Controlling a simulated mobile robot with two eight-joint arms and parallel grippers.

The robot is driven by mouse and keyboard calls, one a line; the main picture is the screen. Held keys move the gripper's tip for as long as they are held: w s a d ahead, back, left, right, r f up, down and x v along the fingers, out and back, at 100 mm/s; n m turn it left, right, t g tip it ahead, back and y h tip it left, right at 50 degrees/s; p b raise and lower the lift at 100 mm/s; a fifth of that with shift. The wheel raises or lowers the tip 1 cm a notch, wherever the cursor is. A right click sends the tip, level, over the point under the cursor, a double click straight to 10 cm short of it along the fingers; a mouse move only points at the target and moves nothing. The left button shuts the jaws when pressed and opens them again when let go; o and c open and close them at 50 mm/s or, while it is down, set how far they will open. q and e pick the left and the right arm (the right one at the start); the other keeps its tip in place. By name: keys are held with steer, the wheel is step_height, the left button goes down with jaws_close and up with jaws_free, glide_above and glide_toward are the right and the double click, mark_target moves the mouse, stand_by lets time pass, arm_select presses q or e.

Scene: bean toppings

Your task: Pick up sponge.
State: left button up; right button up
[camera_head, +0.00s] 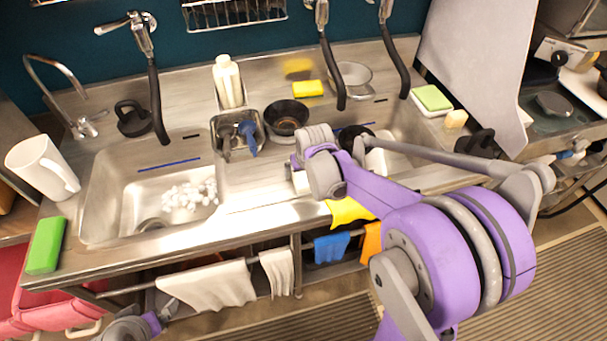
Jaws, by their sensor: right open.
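Several sponges are in view, and I cannot tell which one is meant. A yellow sponge (307,88) lies on the back ledge of the sink. A green sponge (45,245) lies on the front left corner of the counter. A green and white sponge (433,98) and a small pale yellow block (456,118) lie at the back right. My right gripper (335,165) is over the middle of the counter near the right basin, in front of the yellow sponge and apart from it. It is open, with its fingers largely hidden by my wrist. Only a bit of my left arm shows at bottom left.
White bits lie in the left basin (120,205). A white pitcher (42,165) stands at the left. A bottle (228,82), a dark bowl (286,117) and a glass bowl (352,78) stand along the middle and back. Hanging tap hoses (332,70) are obstacles. Cloths (208,285) hang in front.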

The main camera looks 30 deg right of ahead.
steer(key=shift+f, duration=0.25)
steer(key=c, duration=1.3)
steer(key=shift+r, duration=0.65)
step_height(320, 180, up, 9)
steer(key=shift+p, duration=0.35)
steer(key=shift+r, duration=0.1)
